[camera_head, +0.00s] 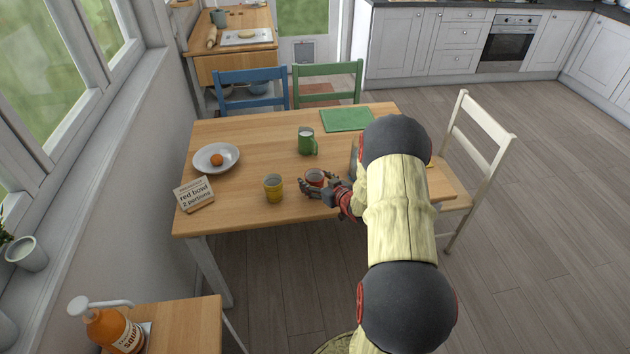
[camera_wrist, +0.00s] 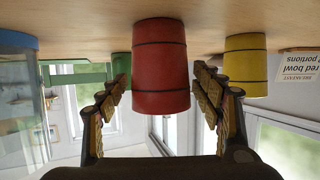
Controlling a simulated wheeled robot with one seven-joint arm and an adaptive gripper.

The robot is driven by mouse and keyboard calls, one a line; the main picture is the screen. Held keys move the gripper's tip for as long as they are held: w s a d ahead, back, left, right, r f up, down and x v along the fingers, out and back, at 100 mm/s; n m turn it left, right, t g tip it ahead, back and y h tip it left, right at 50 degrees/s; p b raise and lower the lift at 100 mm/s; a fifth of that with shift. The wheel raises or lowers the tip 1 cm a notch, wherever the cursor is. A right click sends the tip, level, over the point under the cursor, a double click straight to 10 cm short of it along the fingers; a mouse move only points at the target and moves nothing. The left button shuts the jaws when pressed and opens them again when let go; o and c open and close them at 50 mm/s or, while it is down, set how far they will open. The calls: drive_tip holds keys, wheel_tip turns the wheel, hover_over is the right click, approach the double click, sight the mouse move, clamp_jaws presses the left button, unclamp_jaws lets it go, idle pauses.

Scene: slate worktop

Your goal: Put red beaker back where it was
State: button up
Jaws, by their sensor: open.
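The red beaker (camera_head: 315,177) stands on the wooden table near its front edge. In the wrist view, which is upside down, the red beaker (camera_wrist: 161,70) fills the middle, with its base on the table at the top. My gripper (camera_head: 325,188) is open, with one finger on each side of the beaker. In the wrist view, gaps show between the beaker and the fingers of my gripper (camera_wrist: 162,85), more clearly on the right. My arm hides part of the table's right side.
A yellow beaker (camera_head: 274,190) stands close to the left. A white plate (camera_head: 203,166) holding an orange fruit and a "red bowl 2 portions" card (camera_head: 194,195) are further left. A green mat (camera_head: 347,119) lies at the back.

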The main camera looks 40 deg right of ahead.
drive_tip(key=shift+r, duration=0.25)
drive_tip(key=p+v, duration=0.4)
drive_tip(key=v, duration=0.8)
drive_tip(key=w+a+r+g+h, duration=0.1)
drive_tip(key=w+r, duration=0.1)
drive_tip(key=r, duration=0.3)
drive_tip(key=w+a+r+g, duration=0.1)
drive_tip(key=w+r, duration=0.2)
drive_tip(key=r, duration=0.1)
drive_tip(key=s+a+r+g+h, duration=0.1)
drive_tip(key=s+a+r+g, duration=0.15)
drive_tip(key=a+r, duration=0.8)
drive_tip(key=s+a+r+n+g+y, duration=0.1)
drive_tip(key=s+a+r+g+y, duration=0.1)
drive_tip(key=s+a, duration=0.9)
drive_tip(key=s+a+r+g+y, duration=0.1)
drive_tip(key=s+a+r, duration=0.4)
drive_tip(key=s+a, duration=0.6)
drive_tip(key=shift+a+n+g+y, duration=0.3)
drive_tip(key=shift+n+g+y, duration=0.1)
drive_tip(key=shift+y, duration=0.2)
